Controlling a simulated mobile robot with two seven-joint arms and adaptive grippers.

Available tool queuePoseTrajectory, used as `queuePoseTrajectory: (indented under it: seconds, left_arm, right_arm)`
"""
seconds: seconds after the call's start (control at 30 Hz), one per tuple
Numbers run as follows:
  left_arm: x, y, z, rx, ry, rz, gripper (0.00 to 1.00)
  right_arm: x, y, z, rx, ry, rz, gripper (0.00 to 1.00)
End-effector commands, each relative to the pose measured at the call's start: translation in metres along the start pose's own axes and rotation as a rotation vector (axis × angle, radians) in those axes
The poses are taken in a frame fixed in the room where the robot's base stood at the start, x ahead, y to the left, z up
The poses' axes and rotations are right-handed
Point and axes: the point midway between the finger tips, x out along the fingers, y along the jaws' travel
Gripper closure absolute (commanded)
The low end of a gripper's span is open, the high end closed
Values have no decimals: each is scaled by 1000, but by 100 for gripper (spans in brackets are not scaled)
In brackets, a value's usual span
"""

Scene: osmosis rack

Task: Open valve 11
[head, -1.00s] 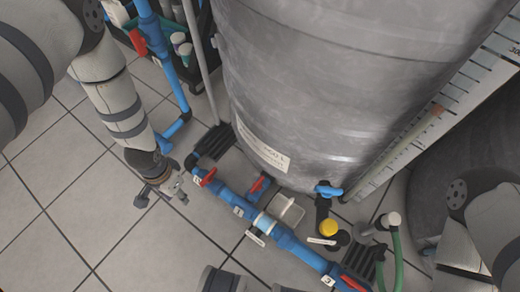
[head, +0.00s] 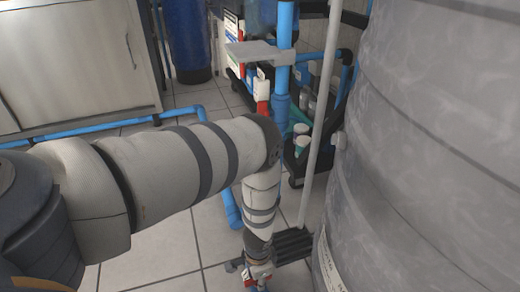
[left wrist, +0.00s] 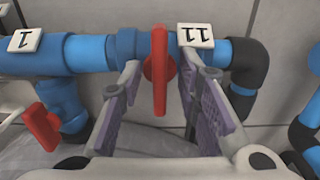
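In the left wrist view a red valve handle (left wrist: 159,72) sits on the blue pipe (left wrist: 90,53), just left of a white tag reading 11 (left wrist: 195,35). The handle stands upright in the picture, across the pipe. My left gripper (left wrist: 160,82) is open, with one finger on each side of the handle and visible gaps beside it. In the head view my left gripper (head: 257,272) is low at the bottom edge, by a bit of red and white. The valve is mostly hidden there. My right gripper is not in view.
Another red handle (left wrist: 41,127) and a tag reading 1 (left wrist: 25,40) are left of valve 11. A large grey tank (head: 430,150) fills the right of the head view. A pale upright pole (head: 322,120) and a blue upright pipe (head: 284,60) stand near my arm.

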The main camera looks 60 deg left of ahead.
Motion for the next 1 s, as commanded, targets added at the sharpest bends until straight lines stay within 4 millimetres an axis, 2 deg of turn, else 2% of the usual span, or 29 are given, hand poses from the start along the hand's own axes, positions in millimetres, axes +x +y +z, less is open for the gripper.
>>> queuePoseTrajectory:
  seconds: [0.13,0.17,0.27,0.3,0.67,1.0]
  left_arm:
    - [-1,0,0,0,1,0,69]
    - [-1,0,0,0,1,0,74]
    - [-1,0,0,0,0,0,96]
    - [-1,0,0,0,0,0,100]
    - [-1,0,0,-26,0,0,100]
    - [-1,0,1,-241,0,0,100]
  right_arm:
    - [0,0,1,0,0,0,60]
    - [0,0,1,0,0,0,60]
    - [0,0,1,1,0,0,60]
    - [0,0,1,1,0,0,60]
    - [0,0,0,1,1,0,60]
    - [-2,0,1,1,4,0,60]
